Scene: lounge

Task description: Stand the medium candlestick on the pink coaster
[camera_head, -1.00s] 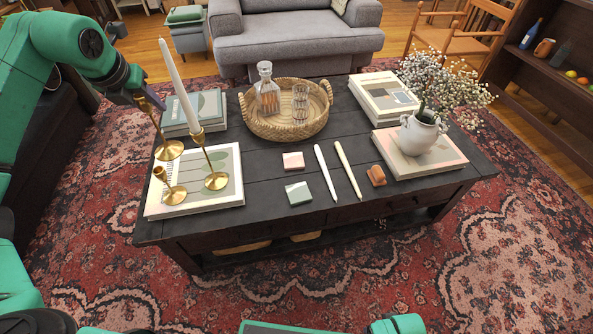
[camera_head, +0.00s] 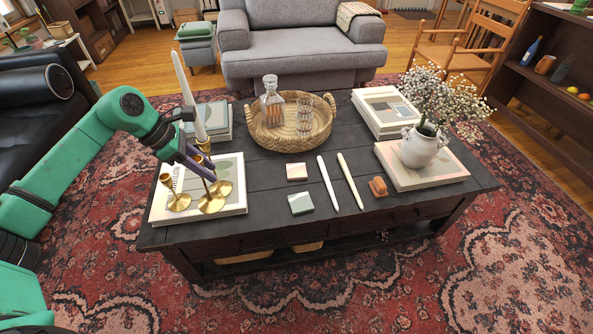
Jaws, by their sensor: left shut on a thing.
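My left gripper (camera_head: 207,174) is shut on a gold candlestick without a candle, which I take to be the medium candlestick (camera_head: 211,204). It is about upright, its round base over the front right part of a pale book; I cannot tell whether it touches the book. The gripper partly hides its stem. Right behind it stands another gold candlestick (camera_head: 225,187) with a tall white candle (camera_head: 188,95). A small gold candlestick (camera_head: 177,201) stands to its left. The pink coaster (camera_head: 297,172) lies bare on the dark table, right of the book. My right gripper is not in view.
A green coaster (camera_head: 300,204) lies in front of the pink one. Two loose candles (camera_head: 327,183) and a brown object (camera_head: 378,187) lie to the right. A wicker tray (camera_head: 270,141) with a decanter stands behind. Bare tabletop lies between book and coasters.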

